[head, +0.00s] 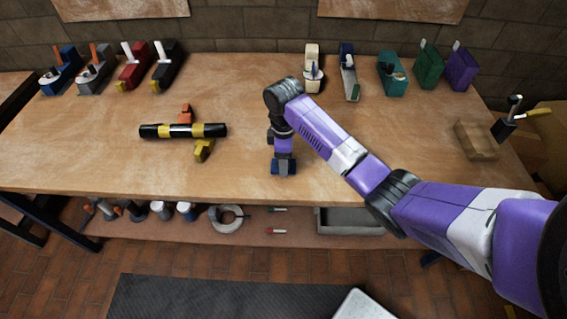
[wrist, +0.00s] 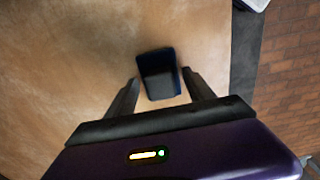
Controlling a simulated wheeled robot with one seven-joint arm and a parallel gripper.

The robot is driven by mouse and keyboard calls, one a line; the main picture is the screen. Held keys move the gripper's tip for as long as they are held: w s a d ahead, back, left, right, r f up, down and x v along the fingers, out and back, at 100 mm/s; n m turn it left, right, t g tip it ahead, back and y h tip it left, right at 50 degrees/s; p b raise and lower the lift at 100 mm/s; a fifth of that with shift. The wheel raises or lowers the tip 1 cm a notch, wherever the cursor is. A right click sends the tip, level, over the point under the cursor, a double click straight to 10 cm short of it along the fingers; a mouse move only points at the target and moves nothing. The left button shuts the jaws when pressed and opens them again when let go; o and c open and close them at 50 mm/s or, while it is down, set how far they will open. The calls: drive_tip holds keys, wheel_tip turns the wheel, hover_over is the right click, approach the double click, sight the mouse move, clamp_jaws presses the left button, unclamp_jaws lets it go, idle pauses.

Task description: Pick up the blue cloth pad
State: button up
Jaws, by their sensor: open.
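The blue cloth pad (head: 285,169) lies on the wooden table near its front edge, just under my gripper in the head view. My gripper (wrist: 159,88) is open, with one finger on each side of the near part of the pad. The fingers look apart from the pad, and I cannot tell how high they are above the table. In the head view my gripper's fingertips are hard to make out against the pad.
A black and yellow striped bar (head: 183,131) on orange and yellow supports stands to the left on the table (head: 90,150). Several coloured tools line the back. A wooden block (head: 475,140) lies at the right. A lower shelf (head: 330,243) holds more items. The tabletop around the pad is clear.

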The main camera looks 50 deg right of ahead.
drive_tip(key=shift+c, duration=0.2)
drive_tip(key=c, duration=1)
drive_tip(key=shift+r, duration=0.1)
wheel_tip(320, 180, up, 20)
drive_tip(key=p, duration=0.6)
drive_tip(key=shift+p, duration=0.4)
clamp_jaws()
